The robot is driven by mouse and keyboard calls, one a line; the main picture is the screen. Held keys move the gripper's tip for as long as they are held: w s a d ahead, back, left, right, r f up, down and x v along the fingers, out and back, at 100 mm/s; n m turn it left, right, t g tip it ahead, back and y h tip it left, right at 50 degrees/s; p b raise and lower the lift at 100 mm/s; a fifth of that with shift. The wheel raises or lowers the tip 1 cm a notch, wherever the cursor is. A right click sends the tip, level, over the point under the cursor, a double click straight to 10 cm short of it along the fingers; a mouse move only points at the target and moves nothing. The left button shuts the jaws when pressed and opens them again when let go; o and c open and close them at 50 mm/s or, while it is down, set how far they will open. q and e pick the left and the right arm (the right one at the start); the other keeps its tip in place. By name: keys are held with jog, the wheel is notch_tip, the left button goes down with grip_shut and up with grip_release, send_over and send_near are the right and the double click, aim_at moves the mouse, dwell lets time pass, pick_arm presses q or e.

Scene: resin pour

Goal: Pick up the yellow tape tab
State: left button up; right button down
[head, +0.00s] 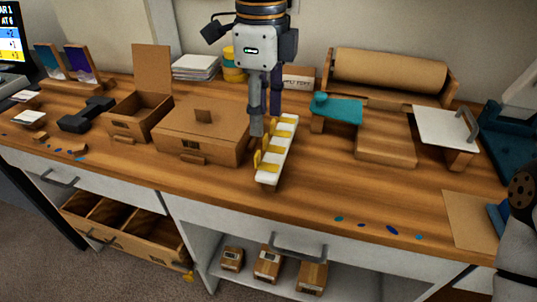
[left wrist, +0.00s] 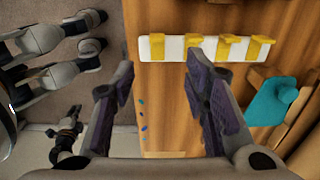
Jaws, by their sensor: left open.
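Several yellow tape tabs sit in a row on a narrow white strip (head: 275,168) on the workbench. One yellow tab (head: 267,166) is near the strip's front end. In the left wrist view the white strip (left wrist: 175,48) lies across the top, with yellow tabs (left wrist: 194,46) spaced along it. My left gripper (head: 265,118) points down above the strip's rear half. Its dark fingers are spread, and in the left wrist view the gap between them (left wrist: 159,64) is empty. Whether a finger touches the strip is unclear. My right gripper is out of view.
A closed cardboard box (head: 203,128) stands just left of the strip, and an open one (head: 140,118) further left. A teal tool (head: 337,108) and paper roll (head: 389,75) are to the right. The bench front right of the strip is mostly clear, with small blue chips (head: 392,229).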

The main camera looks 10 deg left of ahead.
aim_at(259, 154)
pick_arm(q)
jog(key=f, duration=0.9)
jog(key=shift+s+a+f, duration=0.15)
jog(key=shift+s+a, duration=0.05)
jog(key=shift+a, duration=0.2)
jog(key=c, duration=0.8)
